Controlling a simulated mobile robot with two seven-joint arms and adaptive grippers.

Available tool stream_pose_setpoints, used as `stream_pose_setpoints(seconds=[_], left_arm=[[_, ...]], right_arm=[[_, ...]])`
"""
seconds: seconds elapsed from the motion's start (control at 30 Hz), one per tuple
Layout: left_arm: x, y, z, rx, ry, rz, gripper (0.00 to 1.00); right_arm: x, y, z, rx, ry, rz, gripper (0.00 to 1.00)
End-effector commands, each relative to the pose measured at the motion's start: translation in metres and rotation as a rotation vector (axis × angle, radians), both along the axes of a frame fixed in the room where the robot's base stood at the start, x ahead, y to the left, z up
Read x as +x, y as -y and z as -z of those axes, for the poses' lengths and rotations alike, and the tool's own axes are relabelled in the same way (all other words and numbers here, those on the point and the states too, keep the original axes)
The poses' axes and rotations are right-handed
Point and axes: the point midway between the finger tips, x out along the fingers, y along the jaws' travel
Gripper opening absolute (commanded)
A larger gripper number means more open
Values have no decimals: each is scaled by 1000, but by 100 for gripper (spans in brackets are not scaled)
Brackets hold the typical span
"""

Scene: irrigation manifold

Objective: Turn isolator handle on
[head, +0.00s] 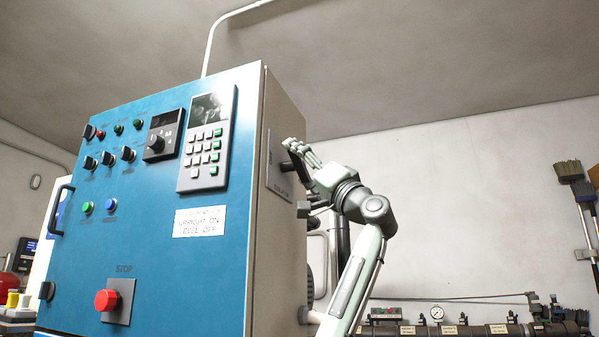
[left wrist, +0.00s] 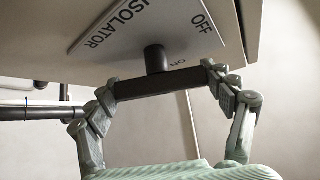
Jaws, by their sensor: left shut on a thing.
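The isolator handle (left wrist: 165,84) is a dark bar on a short round stem. It stands out from a pale plate (left wrist: 110,32) marked ISOLATOR, OFF and ON. In the head view the plate (head: 275,178) is on the grey side wall of the blue cabinet. My left gripper (head: 294,150) is at this plate, with the handle partly hidden by its fingers. In the left wrist view the fingers are shut on the bar, one at each end. The bar lies across the picture, slightly tilted. My right gripper is not in view.
The blue cabinet front (head: 140,180) carries a keypad (head: 205,150), knobs, a red stop button (head: 107,300) and a partly legible label (head: 200,222). Pipes stand close beside the side wall below the plate. A manifold pipe (head: 450,330) with a gauge runs along the back wall.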

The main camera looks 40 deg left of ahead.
Motion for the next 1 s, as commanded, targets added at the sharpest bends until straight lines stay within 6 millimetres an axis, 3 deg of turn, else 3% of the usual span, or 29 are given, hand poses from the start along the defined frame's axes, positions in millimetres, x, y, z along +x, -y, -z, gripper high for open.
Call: stream_pose_setpoints(seconds=[0.17, 0.37, 0.77, 1.0], left_arm=[[0, 1, 0, -45, -159, 8, 52], [0, 1, -2, -89, -347, 6, 52], [1, 1, -3, -175, -714, 3, 52], [1, 0, -1, -217, -898, 0, 52]], right_arm=[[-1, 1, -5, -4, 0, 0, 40], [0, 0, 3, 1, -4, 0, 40], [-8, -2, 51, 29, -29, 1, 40], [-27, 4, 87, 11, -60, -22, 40]])
